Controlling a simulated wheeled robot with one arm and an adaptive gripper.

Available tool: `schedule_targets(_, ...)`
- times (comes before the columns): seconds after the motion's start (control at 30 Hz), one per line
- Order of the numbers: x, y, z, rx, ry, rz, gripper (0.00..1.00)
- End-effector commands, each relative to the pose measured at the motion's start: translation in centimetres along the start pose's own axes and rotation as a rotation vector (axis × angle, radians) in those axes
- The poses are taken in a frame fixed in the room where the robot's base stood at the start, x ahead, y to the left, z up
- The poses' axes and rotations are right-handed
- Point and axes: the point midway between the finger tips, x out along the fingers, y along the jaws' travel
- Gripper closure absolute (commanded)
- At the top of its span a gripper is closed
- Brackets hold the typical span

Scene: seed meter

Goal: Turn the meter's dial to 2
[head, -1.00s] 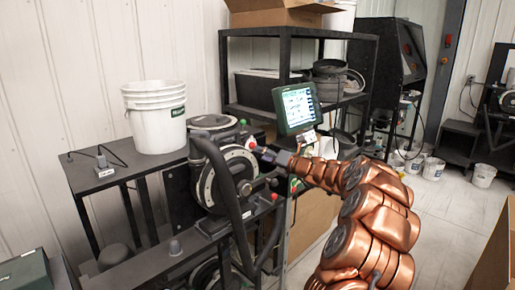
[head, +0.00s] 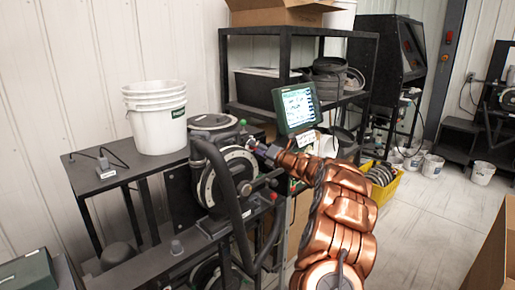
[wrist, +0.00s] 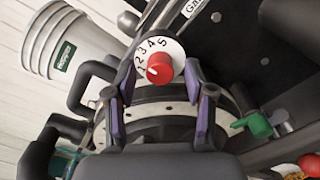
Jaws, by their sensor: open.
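The dial is a red knob (wrist: 159,69) on a round white plate (wrist: 172,46) printed with numbers 1 to 5. In the wrist view a small pale mark on the knob faces the low-number side; I cannot tell exactly which number it meets. My gripper (wrist: 160,76) is open, with one purple-padded finger on each side of the knob in the picture. I cannot tell whether either finger touches it. In the head view my gripper (head: 258,148) is at the upper right of the seed meter (head: 228,178), and the knob is hidden there.
A thick dark curved tube (head: 233,215) rises in front of the meter. A green-capped fitting (wrist: 252,125) and a red ball knob (wrist: 310,164) are at lower right in the wrist view. A monitor (head: 296,107) stands behind my arm. White buckets (head: 157,115) sit on the left table.

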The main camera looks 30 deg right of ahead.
Motion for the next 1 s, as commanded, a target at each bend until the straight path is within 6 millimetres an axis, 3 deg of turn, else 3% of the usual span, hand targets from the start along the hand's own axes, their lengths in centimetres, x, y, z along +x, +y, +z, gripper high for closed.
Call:
schedule_targets(0.27,0.11,-0.01,-0.04,0.0,0.001,0.0,0.46)
schedule_targets(0.8,0.09,-0.03,-0.06,0.0,0.001,0.0,1.0)
schedule_targets(1.0,0.06,-0.11,0.0,-0.008,0.0,-0.001,1.0)
